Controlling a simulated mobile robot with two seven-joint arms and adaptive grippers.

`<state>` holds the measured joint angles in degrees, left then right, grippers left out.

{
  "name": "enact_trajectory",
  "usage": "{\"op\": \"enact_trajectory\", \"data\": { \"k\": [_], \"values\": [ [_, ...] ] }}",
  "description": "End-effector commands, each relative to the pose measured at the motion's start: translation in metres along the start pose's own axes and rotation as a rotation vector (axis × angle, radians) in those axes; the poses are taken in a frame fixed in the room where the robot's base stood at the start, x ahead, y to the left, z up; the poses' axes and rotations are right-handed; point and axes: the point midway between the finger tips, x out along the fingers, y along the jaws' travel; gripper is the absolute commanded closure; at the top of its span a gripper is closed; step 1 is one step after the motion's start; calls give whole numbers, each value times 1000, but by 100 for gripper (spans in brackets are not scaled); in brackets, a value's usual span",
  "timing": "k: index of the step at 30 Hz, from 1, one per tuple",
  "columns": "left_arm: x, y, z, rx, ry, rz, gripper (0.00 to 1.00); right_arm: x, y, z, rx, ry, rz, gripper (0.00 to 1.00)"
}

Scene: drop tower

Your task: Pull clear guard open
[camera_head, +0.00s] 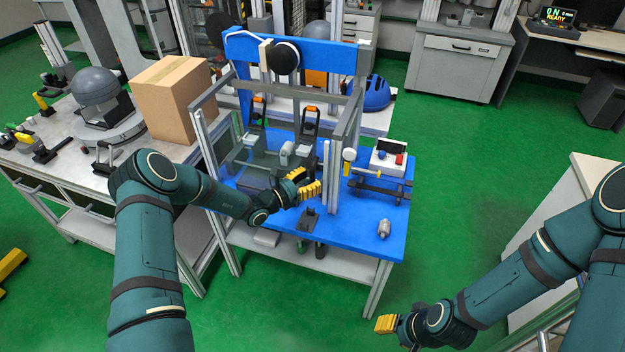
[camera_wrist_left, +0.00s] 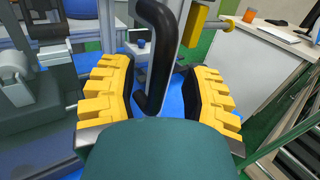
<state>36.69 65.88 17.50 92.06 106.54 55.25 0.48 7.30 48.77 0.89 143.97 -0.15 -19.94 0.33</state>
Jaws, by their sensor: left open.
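The clear guard (camera_head: 242,152) is a see-through panel in a metal frame at the front of the blue drop-tower bench. It looks closed across the front opening. Its black bar handle (camera_wrist_left: 153,62) stands upright on a metal post in the left wrist view. My left gripper (camera_head: 308,188) is at the guard's right edge and hides the handle in the head view. In the left wrist view my left gripper (camera_wrist_left: 157,92) is open, with one yellow finger on each side of the handle and gaps to both. My right gripper (camera_head: 387,324) is low and away from the bench.
A cardboard box (camera_head: 172,95) stands on the left table. A blue helmet (camera_head: 377,93) lies behind. Green floor is free right of the bench.

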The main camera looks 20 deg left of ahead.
Motion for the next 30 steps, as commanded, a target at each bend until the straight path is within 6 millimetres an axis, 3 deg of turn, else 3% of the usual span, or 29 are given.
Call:
{"op": "enact_trajectory", "data": {
  "k": [5,14,18,26,30],
  "values": [
    [11,0,0,-1,0,0,52,2,1,0,0,1,0,53],
    [12,0,0,-1,0,1,49,2,1,-1,0,2,0,53],
    [12,0,0,0,0,1,99,2,1,-1,0,2,0,53],
    [10,-1,0,0,1,-4,100,1,0,-1,0,2,0,53],
    [0,-5,0,0,2,-28,100,0,0,0,0,1,0,53]
  ]
}}
